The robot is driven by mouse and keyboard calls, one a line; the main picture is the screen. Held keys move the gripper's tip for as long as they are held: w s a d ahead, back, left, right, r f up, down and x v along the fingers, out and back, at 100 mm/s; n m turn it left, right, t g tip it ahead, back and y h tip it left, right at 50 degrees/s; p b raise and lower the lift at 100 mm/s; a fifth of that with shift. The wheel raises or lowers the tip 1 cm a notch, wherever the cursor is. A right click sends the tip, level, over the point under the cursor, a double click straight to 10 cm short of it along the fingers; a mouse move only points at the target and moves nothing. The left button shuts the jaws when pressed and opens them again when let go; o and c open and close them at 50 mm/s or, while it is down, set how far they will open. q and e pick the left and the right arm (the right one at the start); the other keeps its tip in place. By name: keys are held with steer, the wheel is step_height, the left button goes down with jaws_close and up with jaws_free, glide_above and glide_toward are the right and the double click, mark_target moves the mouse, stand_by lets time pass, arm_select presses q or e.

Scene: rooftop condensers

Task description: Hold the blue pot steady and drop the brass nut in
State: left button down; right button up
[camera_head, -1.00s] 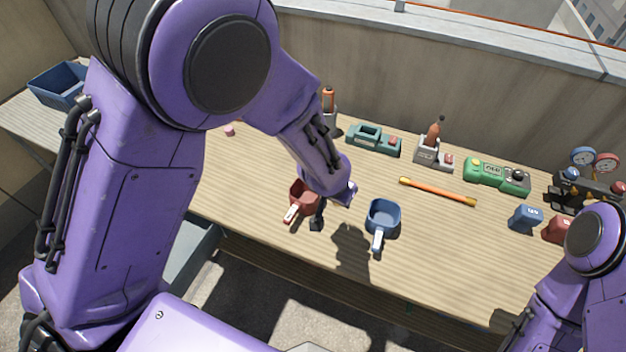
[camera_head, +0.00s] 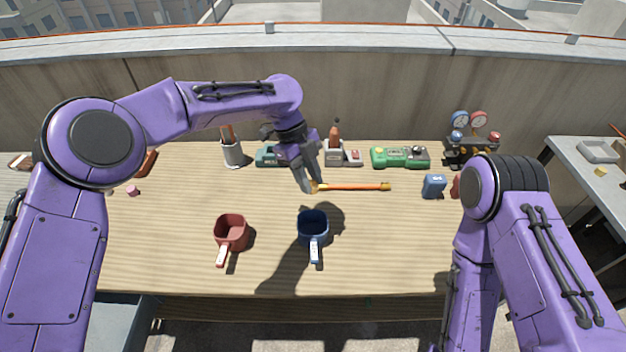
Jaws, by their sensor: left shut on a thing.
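The blue pot (camera_head: 313,230) stands upright on the table near the middle, its handle pointing toward me. My left gripper (camera_head: 309,184) is beyond the pot, pointing down, with its fingers shut. A small brass-coloured bit at the fingertips looks like the brass nut (camera_head: 314,187), though the near end of an orange rod shows right beside it. The gripper's shadow falls near the blue pot, apart from the gripper. My right arm comes down at the right; its gripper is not in view.
A red pot (camera_head: 231,232) stands left of the blue pot. The orange rod (camera_head: 355,186) lies behind. A metal cup (camera_head: 232,153), a green device (camera_head: 400,157), a blue block (camera_head: 434,186) and gauges (camera_head: 470,122) line the back. The front right of the table is clear.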

arm_select(q)
step_height(320, 180, down, 11)
steer(key=shift+r, duration=0.15)
